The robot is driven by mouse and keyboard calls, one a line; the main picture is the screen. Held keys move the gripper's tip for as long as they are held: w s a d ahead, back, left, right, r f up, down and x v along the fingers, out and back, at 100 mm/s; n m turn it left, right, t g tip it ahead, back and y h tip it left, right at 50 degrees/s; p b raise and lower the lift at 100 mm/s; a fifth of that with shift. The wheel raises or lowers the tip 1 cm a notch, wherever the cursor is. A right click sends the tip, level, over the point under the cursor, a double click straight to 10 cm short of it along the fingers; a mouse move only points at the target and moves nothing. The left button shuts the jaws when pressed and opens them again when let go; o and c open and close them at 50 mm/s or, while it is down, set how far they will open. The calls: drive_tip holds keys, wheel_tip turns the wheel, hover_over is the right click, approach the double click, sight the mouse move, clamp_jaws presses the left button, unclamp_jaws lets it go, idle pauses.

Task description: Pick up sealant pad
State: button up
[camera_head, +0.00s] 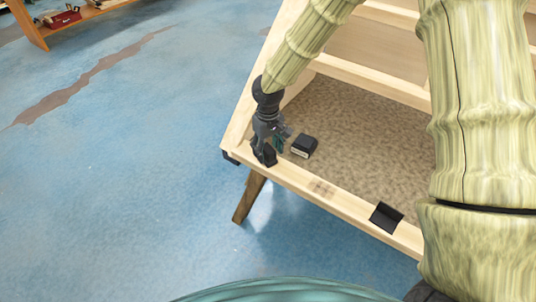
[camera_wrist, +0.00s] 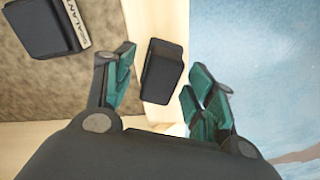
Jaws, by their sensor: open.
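The sealant pad (camera_head: 304,146) is a dark block with a pale label strip on one side, lying on the brown speckled panel near the frame's front-left corner. In the wrist view the pad (camera_wrist: 42,22) is at the upper left, cut by the top edge, with part of the lettering "SEALANT" visible. My gripper (camera_head: 268,150) is just left of the pad, apart from it. In the wrist view its teal-padded fingers (camera_wrist: 158,95) are open, with the pad outside them. A second dark block (camera_wrist: 163,72) shows between the fingers over the pale wood; whether they touch it is unclear.
The wooden bodyframe (camera_head: 345,199) has a raised rim around the panel. A black piece (camera_head: 386,217) sits on the front rim, and another (camera_head: 230,157) is at the left corner. Blue floor (camera_head: 120,190) lies open to the left. A wooden shelf (camera_head: 85,14) stands at the far upper left.

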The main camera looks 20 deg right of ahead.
sight(268, 148)
drive_tip(key=shift+f, duration=0.15)
clamp_jaws()
idle(0.4)
drive_tip(key=shift+r, duration=0.75)
wheel_tip(268, 148, up, 2)
drive_tip(key=shift+r, duration=0.15)
drive_tip(key=s+a+b, duration=0.1)
drive_tip(key=s+a, duration=0.3)
drive_tip(key=s, duration=0.3)
drive_tip(key=s+a+r, duration=0.1)
drive_tip(key=s+a, duration=0.3)
drive_tip(key=s, duration=0.2)
drive_tip(key=shift+s+a+r+b, duration=0.15)
drive_tip(key=shift+s+b, duration=0.2)
drive_tip(key=shift+b, duration=0.05)
